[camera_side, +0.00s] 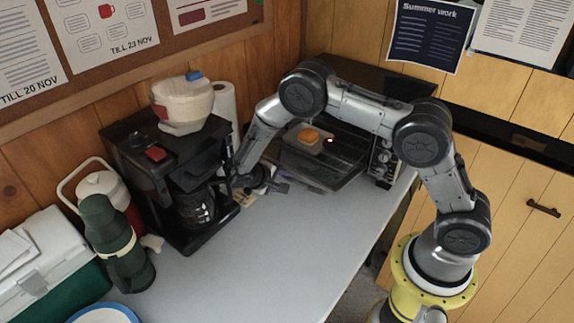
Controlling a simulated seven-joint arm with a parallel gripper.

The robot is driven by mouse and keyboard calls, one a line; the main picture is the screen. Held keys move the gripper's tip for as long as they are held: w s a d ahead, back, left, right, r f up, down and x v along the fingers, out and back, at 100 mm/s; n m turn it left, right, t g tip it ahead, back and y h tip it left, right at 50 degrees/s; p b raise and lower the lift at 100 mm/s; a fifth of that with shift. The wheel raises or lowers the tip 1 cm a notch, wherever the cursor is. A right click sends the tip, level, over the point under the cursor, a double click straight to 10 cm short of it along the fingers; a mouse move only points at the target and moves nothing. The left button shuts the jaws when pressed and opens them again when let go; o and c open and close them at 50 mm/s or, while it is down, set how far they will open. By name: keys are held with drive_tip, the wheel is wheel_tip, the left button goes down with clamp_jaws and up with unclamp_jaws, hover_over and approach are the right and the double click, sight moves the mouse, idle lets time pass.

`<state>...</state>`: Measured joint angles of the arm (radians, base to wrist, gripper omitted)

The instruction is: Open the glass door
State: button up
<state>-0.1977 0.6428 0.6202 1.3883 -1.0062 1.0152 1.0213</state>
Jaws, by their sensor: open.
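The glass door (335,180) belongs to a toaster oven (382,160) at the back of the worktop. The door appears swung down and outward, its clear panel sticking out in front of the oven. A toast-like orange-topped piece (308,134) shows at the oven's mouth, partly behind my arm. My gripper (268,186) is open, low over the worktop, left of the door and beside the coffee maker. Its fingers are small and dark here, and I cannot tell whether they touch the door's edge.
A black coffee maker (150,165) with a glass jug (197,208) stands close to my gripper's left. A paper roll (226,105) is behind it. A green flask (108,235) and a red-and-white jug (100,185) stand farther left.

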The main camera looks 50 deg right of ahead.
sight(287, 168)
drive_tip(key=shift+s+d+f+y, duration=0.15)
drive_tip(key=shift+s+f, duration=0.05)
drive_tip(key=shift+f, duration=0.35)
drive_tip(key=shift+s+d+f+y, duration=0.1)
drive_tip(key=shift+s+f+y, duration=0.05)
drive_tip(key=shift+f, duration=0.35)
drive_tip(key=r+y, duration=0.1)
drive_tip(key=r, duration=0.1)
drive_tip(key=r+y, duration=0.1)
drive_tip(key=r, duration=0.1)
drive_tip(key=d+r+y, duration=0.1)
drive_tip(key=r, duration=0.1)
drive_tip(key=d+r, duration=0.1)
drive_tip(key=r, duration=0.1)
drive_tip(key=d+r, duration=0.2)
drive_tip(key=r, duration=0.1)
drive_tip(key=d+r, duration=0.1)
drive_tip(key=r, duration=0.2)
drive_tip(key=shift+w+d, duration=0.15)
drive_tip(key=shift+w, duration=0.05)
drive_tip(key=d+r+y, duration=0.3)
drive_tip(key=d+r, duration=0.4)
drive_tip(key=d, duration=0.4)
drive_tip(key=v, duration=0.8)
drive_tip(key=shift+d+r, duration=0.15)
drive_tip(key=shift+d, duration=0.05)
drive_tip(key=shift+w, duration=0.1)
